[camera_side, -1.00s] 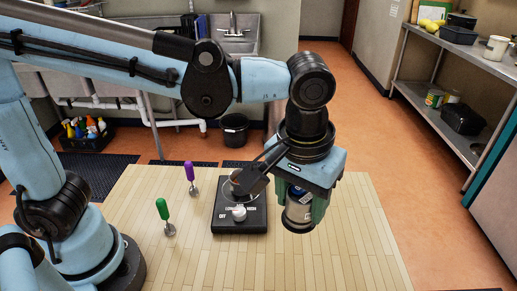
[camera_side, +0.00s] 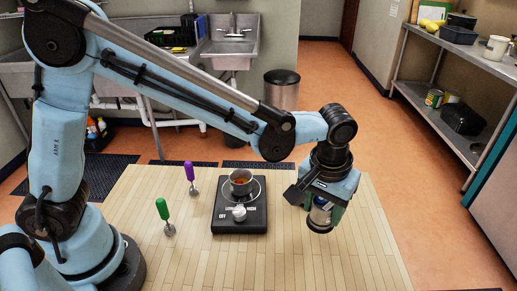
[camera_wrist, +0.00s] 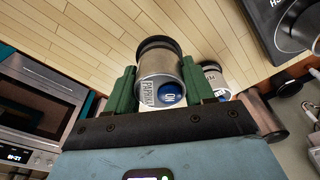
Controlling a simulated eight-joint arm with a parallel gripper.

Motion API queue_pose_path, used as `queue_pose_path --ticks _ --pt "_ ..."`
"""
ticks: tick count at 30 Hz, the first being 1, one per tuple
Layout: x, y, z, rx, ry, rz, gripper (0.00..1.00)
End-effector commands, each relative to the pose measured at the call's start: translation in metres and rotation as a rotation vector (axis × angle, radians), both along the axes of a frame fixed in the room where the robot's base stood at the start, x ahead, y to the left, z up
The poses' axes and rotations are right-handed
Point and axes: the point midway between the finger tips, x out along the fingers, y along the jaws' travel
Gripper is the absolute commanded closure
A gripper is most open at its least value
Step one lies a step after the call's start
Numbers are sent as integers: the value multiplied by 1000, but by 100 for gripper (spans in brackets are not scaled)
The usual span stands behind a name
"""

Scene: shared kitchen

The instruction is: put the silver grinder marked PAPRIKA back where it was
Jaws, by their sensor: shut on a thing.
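My gripper (camera_wrist: 157,88) is shut on a silver grinder (camera_wrist: 160,66) with a black end. Its white label reads PAPRIKA, beside a round blue mark. In the side view, my gripper (camera_side: 322,205) holds the grinder (camera_side: 320,217) over the right part of the wooden table (camera_side: 290,265). I cannot tell whether its dark lower end touches the table. A second silver grinder (camera_wrist: 215,78) shows just right of the held one in the wrist view; its label is too small to read. I cannot pick it out in the side view.
A small pot (camera_side: 240,189) with reddish contents sits on a black hotplate (camera_side: 240,222), left of my gripper. The table's front right is clear.

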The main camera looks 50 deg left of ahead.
Motion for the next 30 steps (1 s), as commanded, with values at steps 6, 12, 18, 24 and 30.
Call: queue_pose_path --ticks 6,12,18,24,30 --pt "3 2 -17 -1 0 0 96" --pt "3 2 -40 -1 0 0 96" --pt "3 2 -42 -1 0 0 96" --pt "3 2 -45 -1 0 0 96" --pt "3 2 -45 -1 0 0 23"
